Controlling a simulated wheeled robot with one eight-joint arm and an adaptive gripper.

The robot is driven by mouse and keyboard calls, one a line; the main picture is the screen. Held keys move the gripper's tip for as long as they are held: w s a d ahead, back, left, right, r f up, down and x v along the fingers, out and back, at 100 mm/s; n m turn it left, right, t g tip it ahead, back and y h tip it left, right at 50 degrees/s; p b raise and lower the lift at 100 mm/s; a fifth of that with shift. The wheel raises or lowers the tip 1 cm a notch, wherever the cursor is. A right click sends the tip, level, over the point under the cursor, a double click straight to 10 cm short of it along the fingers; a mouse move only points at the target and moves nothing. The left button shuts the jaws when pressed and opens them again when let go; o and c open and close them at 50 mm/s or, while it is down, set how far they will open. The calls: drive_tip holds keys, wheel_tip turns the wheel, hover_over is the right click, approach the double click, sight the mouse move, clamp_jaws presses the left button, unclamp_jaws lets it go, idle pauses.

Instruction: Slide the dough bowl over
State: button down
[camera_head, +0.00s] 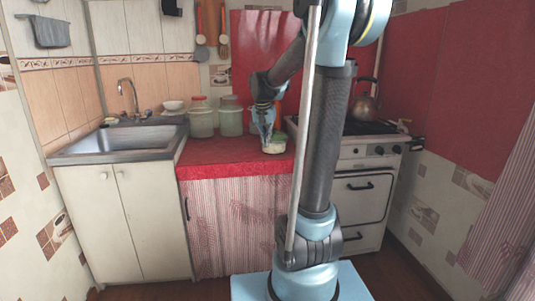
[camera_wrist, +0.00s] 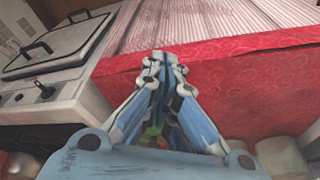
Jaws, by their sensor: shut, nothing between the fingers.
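A small bowl (camera_head: 275,149), pale with a greenish upper part, sits on the red oilcloth counter (camera_head: 212,155) near its right front edge; I take it for the dough bowl. My gripper (camera_head: 268,140) is shut and empty, pointing down right beside the bowl and partly in front of it. I cannot tell whether they touch. In the wrist view the closed fingers (camera_wrist: 158,62) fill the middle, and only a small greenish patch shows between the finger links, so the bowl is mostly hidden there.
Two lidded jars (camera_head: 201,120) stand at the back of the counter. A sink (camera_head: 130,140) adjoins on the left, with a small white bowl (camera_head: 173,106) behind it. A stove (camera_head: 355,150) with a kettle (camera_head: 365,105) is on the right. The counter's front left is clear.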

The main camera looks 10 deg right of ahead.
sight(272, 147)
drive_tip(key=w+a, duration=0.1)
drive_tip(key=w, duration=0.5)
drive_tip(key=shift+m, duration=0.4)
drive_tip(key=x, duration=1)
drive_tip(key=shift+w+f, duration=0.15)
drive_tip(key=shift+w+d, duration=0.3)
drive_tip(key=shift+w, duration=0.2)
drive_tip(key=shift+w+d, duration=0.25)
drive_tip(key=shift+w, duration=0.25)
drive_tip(key=shift+w+d, duration=0.45)
drive_tip(key=shift+w, duration=0.25)
drive_tip(key=w+d, duration=0.2)
drive_tip(key=w, duration=0.1)
drive_tip(key=w+d, duration=0.1)
drive_tip(key=w, duration=0.1)
drive_tip(key=shift+s, duration=0.1)
